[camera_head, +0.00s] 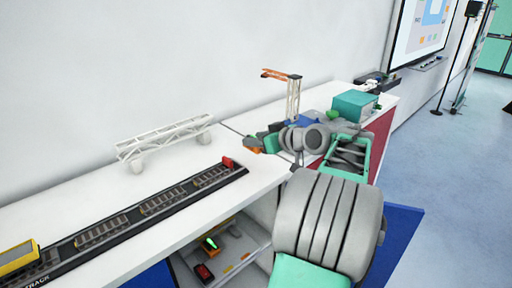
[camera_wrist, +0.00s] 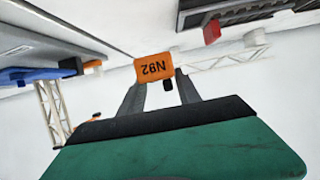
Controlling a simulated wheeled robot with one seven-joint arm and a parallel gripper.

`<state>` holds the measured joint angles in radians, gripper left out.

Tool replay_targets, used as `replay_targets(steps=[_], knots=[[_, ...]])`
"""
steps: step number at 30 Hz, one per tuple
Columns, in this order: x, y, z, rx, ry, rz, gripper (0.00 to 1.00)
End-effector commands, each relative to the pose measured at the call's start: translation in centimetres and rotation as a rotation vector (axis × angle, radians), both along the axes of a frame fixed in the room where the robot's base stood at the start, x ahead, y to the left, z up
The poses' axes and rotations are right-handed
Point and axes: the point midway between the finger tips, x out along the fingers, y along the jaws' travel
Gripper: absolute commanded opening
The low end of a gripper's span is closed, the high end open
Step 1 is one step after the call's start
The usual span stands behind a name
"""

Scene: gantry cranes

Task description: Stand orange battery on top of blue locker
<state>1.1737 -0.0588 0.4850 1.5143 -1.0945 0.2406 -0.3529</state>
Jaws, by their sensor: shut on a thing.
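My gripper (camera_wrist: 160,88) is shut on the orange battery (camera_wrist: 154,67), which sits between its fingertips with dark lettering upside down in the wrist view. In the head view the battery (camera_head: 255,150) is a small orange patch by my gripper (camera_head: 256,143), above the white counter. A blue thing (camera_head: 303,121), which may be the blue locker, shows behind my wrist near the crane tower and is mostly hidden. In the wrist view a blue slab (camera_wrist: 32,75) is at the left edge, apart from the battery. Its full shape cannot be told.
A crane tower (camera_head: 293,98) with an orange arm stands behind my wrist. A teal box (camera_head: 355,105) is right of it. A track (camera_head: 140,215) with a red end stop (camera_head: 228,162) and a white truss (camera_head: 165,136) are left. Bare counter lies between track and gripper.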

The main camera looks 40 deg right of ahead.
Motion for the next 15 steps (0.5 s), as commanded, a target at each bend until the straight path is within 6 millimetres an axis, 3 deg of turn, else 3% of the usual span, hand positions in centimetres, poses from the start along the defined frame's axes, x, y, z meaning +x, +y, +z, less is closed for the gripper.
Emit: replay_targets(steps=[6,11,15], knots=[[1.9,-1.0,-2.5,0.001,0.001,-0.001,0.0],[1.8,-1.1,-4.9,-0.001,-0.001,-0.004,0.0],[1.7,-1.2,-5.4,-0.004,-0.002,-0.004,0.0]])
